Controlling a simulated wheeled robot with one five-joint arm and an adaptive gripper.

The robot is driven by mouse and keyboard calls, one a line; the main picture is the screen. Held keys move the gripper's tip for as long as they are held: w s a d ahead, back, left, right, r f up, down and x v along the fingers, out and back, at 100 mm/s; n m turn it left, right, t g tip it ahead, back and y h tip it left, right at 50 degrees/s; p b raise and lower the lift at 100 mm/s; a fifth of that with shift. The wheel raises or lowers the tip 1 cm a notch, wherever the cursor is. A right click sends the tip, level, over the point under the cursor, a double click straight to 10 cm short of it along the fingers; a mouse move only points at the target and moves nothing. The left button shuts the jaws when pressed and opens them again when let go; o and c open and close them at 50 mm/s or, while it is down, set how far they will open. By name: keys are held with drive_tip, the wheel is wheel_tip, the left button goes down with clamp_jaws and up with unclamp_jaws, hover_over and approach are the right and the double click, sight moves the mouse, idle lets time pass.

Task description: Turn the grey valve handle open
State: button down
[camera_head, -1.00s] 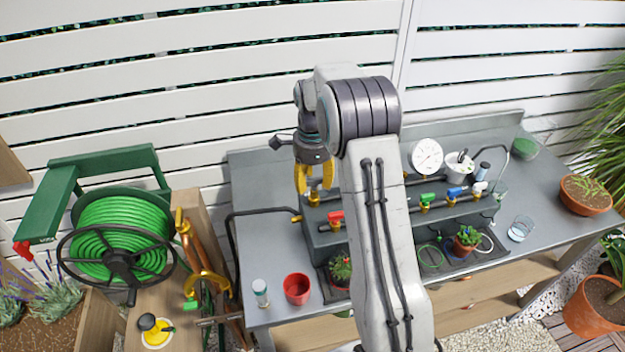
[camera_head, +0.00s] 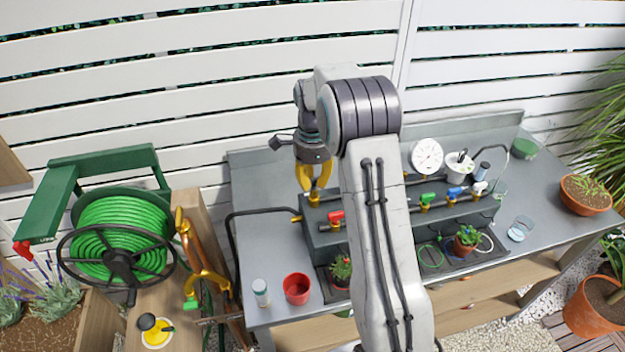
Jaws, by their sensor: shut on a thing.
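My gripper (camera_head: 314,187) points down with its yellow fingers at the left end of the upper pipe on the grey bench. The fingers are close together, shut on the grey valve handle, which they hide almost fully. The brass valve body (camera_head: 313,200) shows just below the fingertips. How far the handle is turned cannot be seen.
A red-handled valve (camera_head: 335,217) sits close, in front and to the right. Green (camera_head: 428,198), blue (camera_head: 454,193) and white (camera_head: 478,188) handles stand farther right, with a gauge (camera_head: 427,156) behind. A red pot (camera_head: 297,288) stands at the front left. My arm hides the middle.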

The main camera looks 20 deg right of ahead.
drive_tip(key=n, duration=0.4)
drive_tip(key=shift+s+d, duration=0.1)
drive_tip(key=n, duration=0.4)
drive_tip(key=shift+s+d+n, duration=0.1)
drive_tip(key=shift+d+n, duration=0.05)
drive_tip(key=shift+n, duration=0.15)
drive_tip(key=n, duration=0.4)
drive_tip(key=shift+d, duration=0.1)
drive_tip(key=shift+d+n, duration=0.15)
drive_tip(key=shift+n, duration=2.35)
drive_tip(key=c, duration=1.1)
unclamp_jaws()
